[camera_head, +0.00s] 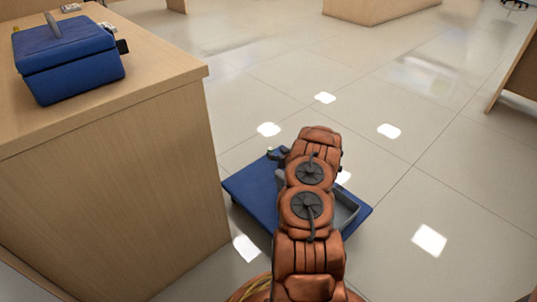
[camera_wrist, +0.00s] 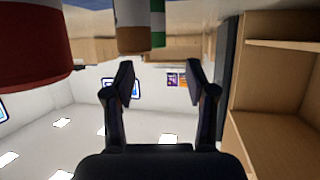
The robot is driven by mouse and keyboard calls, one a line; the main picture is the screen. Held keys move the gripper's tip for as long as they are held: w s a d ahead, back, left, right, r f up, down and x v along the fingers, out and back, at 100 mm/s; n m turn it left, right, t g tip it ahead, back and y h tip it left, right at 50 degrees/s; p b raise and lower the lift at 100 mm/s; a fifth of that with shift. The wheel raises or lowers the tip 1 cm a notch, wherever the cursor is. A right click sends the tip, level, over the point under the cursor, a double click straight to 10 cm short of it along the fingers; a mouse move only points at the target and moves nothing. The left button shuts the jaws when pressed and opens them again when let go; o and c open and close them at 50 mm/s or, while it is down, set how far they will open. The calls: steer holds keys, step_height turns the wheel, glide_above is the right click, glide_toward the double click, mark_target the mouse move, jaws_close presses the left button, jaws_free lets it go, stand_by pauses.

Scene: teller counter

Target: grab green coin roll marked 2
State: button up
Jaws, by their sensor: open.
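In the wrist view, which looks upside down, a green and white banded cylinder (camera_wrist: 158,25) shows at the top edge, partly cut off. It looks like the green coin roll, but no number can be read on it. A brown and white roll (camera_wrist: 131,28) stands directly left of it and overlaps it in the picture. A large red and white roll (camera_wrist: 30,50) is close at the upper left. My gripper (camera_wrist: 158,82) is open, with nothing between its fingers. The green roll lies beyond the fingertips, towards the right finger in the picture.
In the head view, my arm extends over a low blue platform (camera_head: 245,193) with a grey tray (camera_head: 347,213), mostly hidden by the arm. A wooden counter (camera_head: 120,200) at the left carries a blue box (camera_head: 70,65). The tiled floor (camera_head: 450,190) to the right is clear.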

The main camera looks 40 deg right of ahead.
mark_target(271, 149)
steer(key=shift+f+b+x, duration=0.2)
steer(key=shift+b+x, duration=0.55)
steer(key=shift+x, duration=0.8)
steer(key=shift+d+b+x, duration=0.1)
steer(key=shift+b+x, duration=0.6)
steer(key=shift+x, duration=0.4)
steer(key=shift+d+b+x, duration=0.15)
steer(key=shift+b+x, duration=0.5)
steer(key=shift+x, duration=0.4)
steer(key=shift+r, duration=0.15)
jaws_close()
